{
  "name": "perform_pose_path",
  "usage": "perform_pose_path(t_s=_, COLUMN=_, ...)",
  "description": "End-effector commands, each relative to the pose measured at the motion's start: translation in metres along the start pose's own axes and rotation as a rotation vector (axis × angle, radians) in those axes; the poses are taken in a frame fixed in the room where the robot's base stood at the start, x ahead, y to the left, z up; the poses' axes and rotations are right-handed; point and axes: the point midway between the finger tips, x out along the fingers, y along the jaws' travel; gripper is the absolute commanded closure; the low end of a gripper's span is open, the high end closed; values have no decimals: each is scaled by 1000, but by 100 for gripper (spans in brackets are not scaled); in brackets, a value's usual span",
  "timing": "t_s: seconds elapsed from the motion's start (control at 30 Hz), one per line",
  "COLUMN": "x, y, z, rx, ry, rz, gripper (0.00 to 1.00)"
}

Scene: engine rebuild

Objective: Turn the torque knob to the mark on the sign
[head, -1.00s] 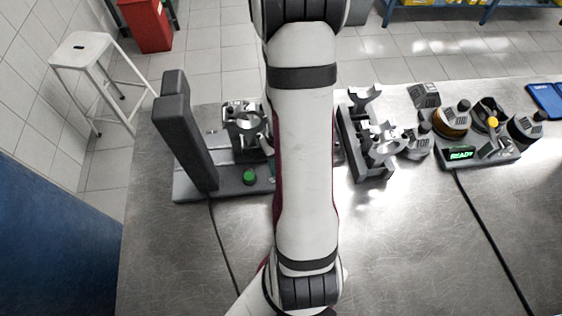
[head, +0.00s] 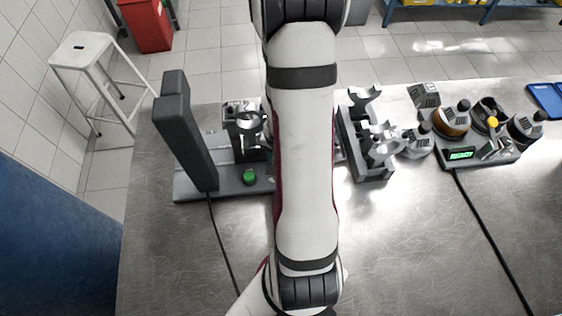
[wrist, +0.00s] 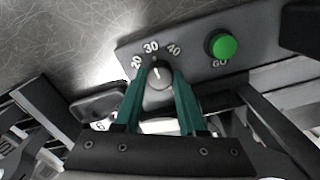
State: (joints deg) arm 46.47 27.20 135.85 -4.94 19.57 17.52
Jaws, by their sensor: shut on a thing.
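The torque knob (wrist: 158,80) is a small round grey knob on a grey panel (wrist: 190,48) in the wrist view. The panel reads 20, 30 and 40 around it. A pale line on the knob points near the 30. My gripper (wrist: 160,70) has its two green fingers on either side of the knob, shut on it. In the head view my arm hides the knob and gripper. A green GO button (wrist: 223,46) is to the right of the knob; it also shows in the head view (head: 249,176). I cannot make out a sign with a mark.
A tall dark post (head: 186,130) stands on the grey base left of my arm, beside a metal fixture (head: 245,135). Right of the arm are a dark rack with metal parts (head: 372,172) and a station with a READY display (head: 460,154). The table front is clear apart from cables.

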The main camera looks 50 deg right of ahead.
Motion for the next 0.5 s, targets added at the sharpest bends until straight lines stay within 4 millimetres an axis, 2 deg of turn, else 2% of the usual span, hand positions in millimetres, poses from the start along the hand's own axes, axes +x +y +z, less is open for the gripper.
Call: perform_pose_path(t_s=0.5, x=0, y=0, z=1, rx=65, ry=-2, rz=1, gripper=100)
